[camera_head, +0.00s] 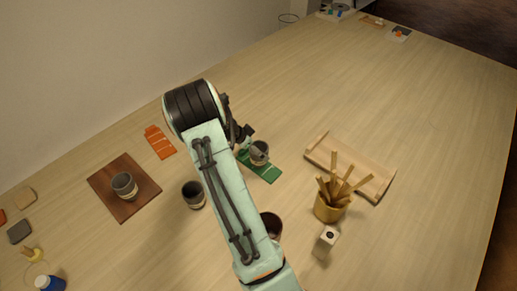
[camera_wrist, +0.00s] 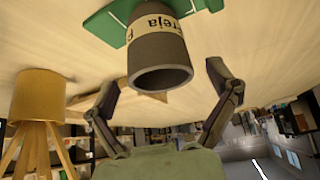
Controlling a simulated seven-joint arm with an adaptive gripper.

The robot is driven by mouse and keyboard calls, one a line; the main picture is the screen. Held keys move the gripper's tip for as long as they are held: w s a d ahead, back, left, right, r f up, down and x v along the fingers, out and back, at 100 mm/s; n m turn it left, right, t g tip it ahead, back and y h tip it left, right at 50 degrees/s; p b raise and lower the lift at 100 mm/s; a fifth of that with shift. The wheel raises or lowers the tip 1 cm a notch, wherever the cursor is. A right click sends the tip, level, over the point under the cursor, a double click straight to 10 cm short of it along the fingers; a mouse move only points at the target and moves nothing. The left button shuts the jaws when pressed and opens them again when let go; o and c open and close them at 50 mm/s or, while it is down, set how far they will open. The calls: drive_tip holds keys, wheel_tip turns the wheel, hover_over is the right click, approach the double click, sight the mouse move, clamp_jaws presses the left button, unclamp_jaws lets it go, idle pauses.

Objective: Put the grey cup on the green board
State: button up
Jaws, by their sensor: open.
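A grey cup (camera_head: 260,152) with a cream band stands on the green board (camera_head: 268,173). In the wrist view, which looks upside down, the same cup (camera_wrist: 160,62) shows its dark open mouth and a lettered cream label, with the green board (camera_wrist: 113,28) at its base. My gripper (camera_head: 243,135) is just left of and behind this cup in the head view. In the wrist view the open fingers of my gripper (camera_wrist: 161,78) are on either side of the cup's rim, with gaps visible. Part of the board is hidden by the cup.
Another grey cup (camera_head: 124,184) stands on a brown board (camera_head: 142,205). A dark cup (camera_head: 193,195) stands left of my arm, and a brown cup (camera_head: 272,223) is partly hidden by it. A yellow pot (camera_head: 331,211) of sticks and a wooden tray (camera_head: 377,188) are right.

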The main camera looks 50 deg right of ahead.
drive_tip(key=a+r+n+t+y, duration=0.15)
drive_tip(key=a+r+n, duration=0.25)
drive_tip(key=a+r, duration=0.9)
drive_tip(key=s+a+r+n+y, duration=0.2)
drive_tip(key=s+a+n, duration=0.7)
drive_tip(key=s, duration=0.1)
drive_tip(key=s+a+r+n+y, duration=0.2)
drive_tip(key=s+a+n+y, duration=0.1)
drive_tip(key=s+a+n, duration=0.6)
drive_tip(key=shift+s+a+r+y, duration=0.3)
drive_tip(key=shift+s+a+y, duration=0.05)
drive_tip(key=shift+s+a, duration=0.45)
